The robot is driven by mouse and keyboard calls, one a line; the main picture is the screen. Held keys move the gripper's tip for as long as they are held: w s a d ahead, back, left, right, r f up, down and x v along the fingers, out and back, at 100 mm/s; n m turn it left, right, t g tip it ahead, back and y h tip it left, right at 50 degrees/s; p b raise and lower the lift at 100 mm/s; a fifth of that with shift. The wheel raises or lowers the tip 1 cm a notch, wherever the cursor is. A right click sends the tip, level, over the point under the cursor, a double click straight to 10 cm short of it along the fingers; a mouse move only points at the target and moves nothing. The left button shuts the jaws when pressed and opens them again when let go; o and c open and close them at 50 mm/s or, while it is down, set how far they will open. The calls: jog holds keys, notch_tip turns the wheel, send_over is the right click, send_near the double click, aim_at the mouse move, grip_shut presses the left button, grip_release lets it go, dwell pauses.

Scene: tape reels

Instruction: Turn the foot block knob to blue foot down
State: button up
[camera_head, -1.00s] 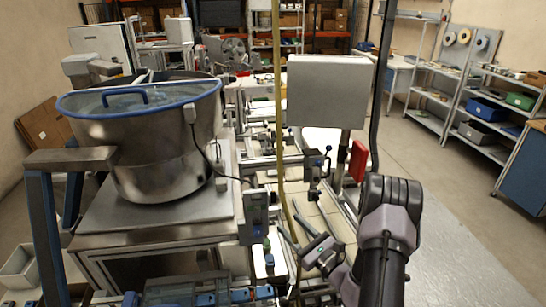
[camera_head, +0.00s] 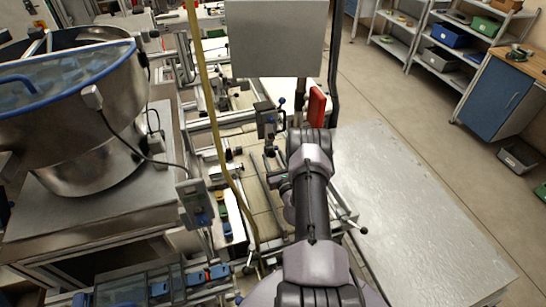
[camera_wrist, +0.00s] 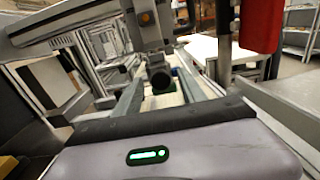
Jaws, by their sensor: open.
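In the head view a dark block (camera_head: 266,120) with a blue-tipped lever (camera_head: 281,101) stands on the bench frame, just beyond my gripper (camera_head: 276,178). In the wrist view a dark upright block (camera_wrist: 150,28) with an orange round spot stands ahead. A round black knob end (camera_wrist: 161,82) faces me below it. I cannot tell for sure which part is the foot block knob, or which way its blue foot points. My gripper is open, apart from the block, and nothing shows held.
A red box (camera_head: 316,106) hangs right of the block, below a grey panel (camera_head: 277,38). A yellow hose (camera_head: 208,95) hangs to the left. A steel bowl with a blue rim (camera_head: 75,125) stands at left. A bare grey plate (camera_head: 410,205) lies at right.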

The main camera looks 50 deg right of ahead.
jog(key=shift+w+d, duration=0.25)
jog(key=shift+w, duration=0.15)
grip_shut()
jog(key=shift+f+m+b, duration=0.1)
jog(key=shift+m+b, duration=0.3)
jog(key=shift+f+m+b, duration=0.1)
jog(key=shift+m+b, duration=0.7)
jog(key=shift+m, duration=0.3)
jog(key=m+b, duration=0.2)
jog(key=m, duration=0.3)
jog(key=shift+m+g+h, duration=0.4)
jog(key=m, duration=0.2)
jog(key=m+b, duration=0.1)
jog(key=m, duration=0.1)
jog(key=shift+r+m+g, duration=0.2)
jog(key=shift+m+g, duration=0.1)
jog(key=shift+m, duration=0.1)
jog(key=m, duration=0.5)
jog(key=shift+g, duration=0.3)
jog(key=shift+m, duration=0.3)
